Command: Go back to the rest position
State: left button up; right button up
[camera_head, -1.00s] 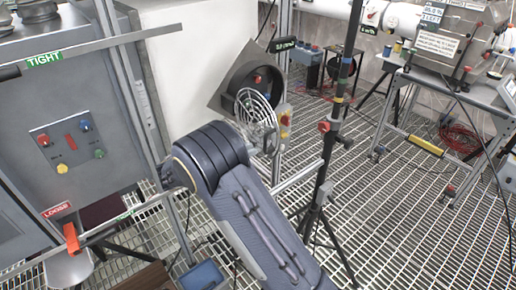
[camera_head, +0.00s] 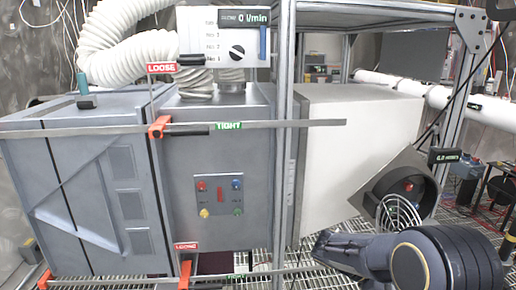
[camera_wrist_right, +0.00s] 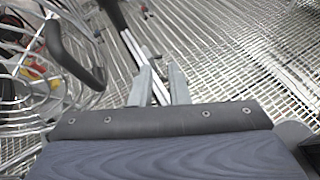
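My right gripper (camera_wrist_right: 161,80) shows in the right wrist view as two pale grey fingers with a gap between them. It is open, and nothing is held between the fingers. The steel grating floor lies beyond its tips. In the head view my right arm (camera_head: 440,258) lies across the bottom right, in front of the fan housing; its fingers cannot be made out there. My left gripper and arm are not in view.
A grey cabinet (camera_head: 90,195) with LOOSE and TIGHT rails fills the left. The fan housing (camera_head: 405,180) and its wire guard (camera_head: 398,215) stand close to my right arm. In the wrist view a wire guard (camera_wrist_right: 25,85) is at the left. Grating is open at the right.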

jog(key=s+a+f+m+t+y, duration=0.1)
jog(key=s+a+m+y, duration=0.1)
jog(key=s+m+y, duration=0.55)
jog(key=s+a+r+m+t+y, duration=0.3)
jog(key=s+a+m+t+y, duration=0.4)
jog(key=s+a, duration=0.5)
jog(key=shift+s+a+t+y, duration=0.25)
jog(key=shift+s+t+y, duration=0.2)
jog(key=shift+t+y, duration=0.25)
